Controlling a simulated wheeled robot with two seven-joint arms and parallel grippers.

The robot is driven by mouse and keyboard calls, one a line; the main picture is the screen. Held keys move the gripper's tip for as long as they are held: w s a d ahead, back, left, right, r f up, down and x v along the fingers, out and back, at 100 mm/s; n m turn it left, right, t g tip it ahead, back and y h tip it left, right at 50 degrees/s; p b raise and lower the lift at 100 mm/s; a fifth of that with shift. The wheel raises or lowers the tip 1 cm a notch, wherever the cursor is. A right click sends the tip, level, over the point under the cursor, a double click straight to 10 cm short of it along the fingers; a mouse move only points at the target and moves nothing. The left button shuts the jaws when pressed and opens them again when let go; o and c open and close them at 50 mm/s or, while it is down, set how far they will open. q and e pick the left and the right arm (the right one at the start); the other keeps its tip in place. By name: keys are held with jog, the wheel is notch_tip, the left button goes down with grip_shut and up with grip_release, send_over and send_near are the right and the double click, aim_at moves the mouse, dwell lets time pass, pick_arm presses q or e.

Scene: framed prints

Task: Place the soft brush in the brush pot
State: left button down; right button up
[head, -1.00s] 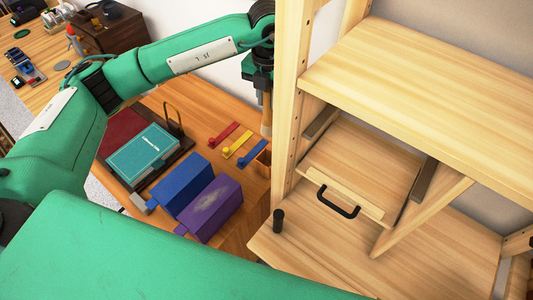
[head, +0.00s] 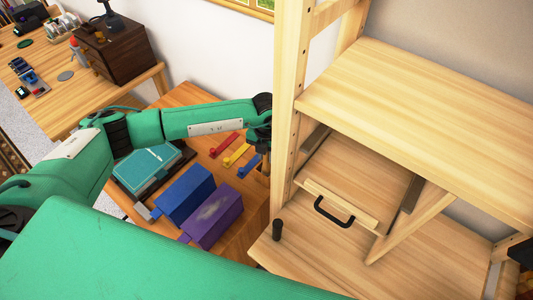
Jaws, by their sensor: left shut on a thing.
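My left gripper (head: 264,146) is low over the orange-brown table, beside the shelf post, and is partly hidden by the post. It is shut on the soft brush (head: 265,164), of which only a narrow tan piece shows below the jaws. The brush pot (head: 259,177) is a small brown container at the table's right side, directly below the gripper and mostly hidden. I cannot tell whether the brush's lower end is inside the pot. My right gripper is not in view.
Red (head: 224,144), yellow (head: 237,155) and blue (head: 248,165) small pieces lie left of the pot. The pale wooden shelf unit (head: 420,120) blocks the right side.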

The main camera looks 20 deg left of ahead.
pick_arm(q)
jog(key=shift+f, duration=0.35)
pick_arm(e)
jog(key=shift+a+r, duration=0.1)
pick_arm(q)
jog(key=shift+f, duration=0.1)
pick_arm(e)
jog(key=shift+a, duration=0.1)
pick_arm(q)
jog(key=shift+f, duration=0.15)
jog(key=c, duration=1.2)
grip_release()
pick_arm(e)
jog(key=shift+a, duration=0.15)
